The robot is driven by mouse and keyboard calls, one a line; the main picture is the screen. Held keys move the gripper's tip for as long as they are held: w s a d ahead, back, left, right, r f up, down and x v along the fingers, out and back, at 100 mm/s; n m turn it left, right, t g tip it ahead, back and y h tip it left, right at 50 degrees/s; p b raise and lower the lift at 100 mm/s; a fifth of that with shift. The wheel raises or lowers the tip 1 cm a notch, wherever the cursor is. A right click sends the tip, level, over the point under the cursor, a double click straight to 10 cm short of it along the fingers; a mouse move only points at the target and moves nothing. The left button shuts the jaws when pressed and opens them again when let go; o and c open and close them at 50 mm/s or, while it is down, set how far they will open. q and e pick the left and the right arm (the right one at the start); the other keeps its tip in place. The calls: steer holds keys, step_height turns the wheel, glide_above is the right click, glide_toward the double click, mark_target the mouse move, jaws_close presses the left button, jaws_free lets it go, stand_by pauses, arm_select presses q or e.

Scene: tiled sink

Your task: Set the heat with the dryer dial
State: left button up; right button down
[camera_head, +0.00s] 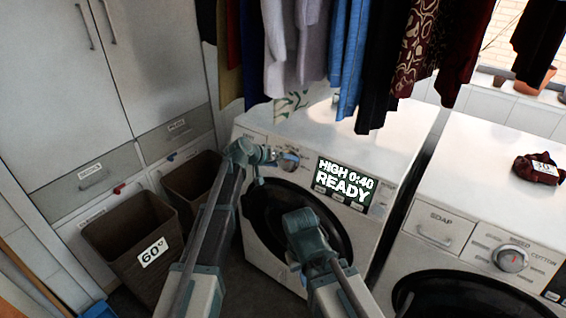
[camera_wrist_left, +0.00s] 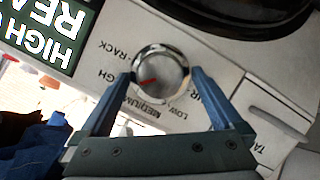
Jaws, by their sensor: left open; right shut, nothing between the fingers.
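The white dryer (camera_head: 258,200) stands in the middle of the head view. Its round silver dial (camera_head: 289,161) sits left of the display (camera_head: 345,184), which reads HIGH 0:40 READY. In the left wrist view the dial (camera_wrist_left: 158,68) has a red mark pointing left, toward the HIGH label. RACK, MEDIUM, LOW and partly hidden AIR labels surround it. My left gripper (camera_head: 270,156) is open, with its blue fingers (camera_wrist_left: 162,78) on either side of the dial; I cannot tell whether they touch it. My right gripper (camera_head: 302,222) is shut and empty in front of the dryer door.
Clothes (camera_head: 340,50) hang above the dryer. A washer (camera_head: 470,220) stands to the right, with a dark red folded item (camera_head: 538,168) on top. Brown bins (camera_head: 125,236) and tall cabinets (camera_head: 60,60) are at the left.

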arm_select(q)
steer(key=p+v, duration=0.8)
steer(key=v, duration=0.5)
steer(key=shift+s+a, duration=0.2)
steer(key=s+a+f+g+y, duration=0.2)
steer(key=s+a+f, duration=0.1)
steer(key=s, duration=0.6)
steer(key=s+a+f+n+g+y, duration=0.1)
steer(key=s+a+f+g+y, duration=0.15)
steer(key=s, duration=0.65)
steer(key=s+a+f+g+y, duration=0.2)
steer(key=s+a+f+y, duration=0.15)
steer(key=s, duration=0.55)
steer(key=s+d+m+g, duration=0.1)
steer(key=s+d+m, duration=0.2)
steer(key=d, duration=0.8)
steer(key=shift+s+r+y, duration=0.35)
steer(key=shift+s+y, duration=0.05)
steer(key=shift+s, duration=0.75)
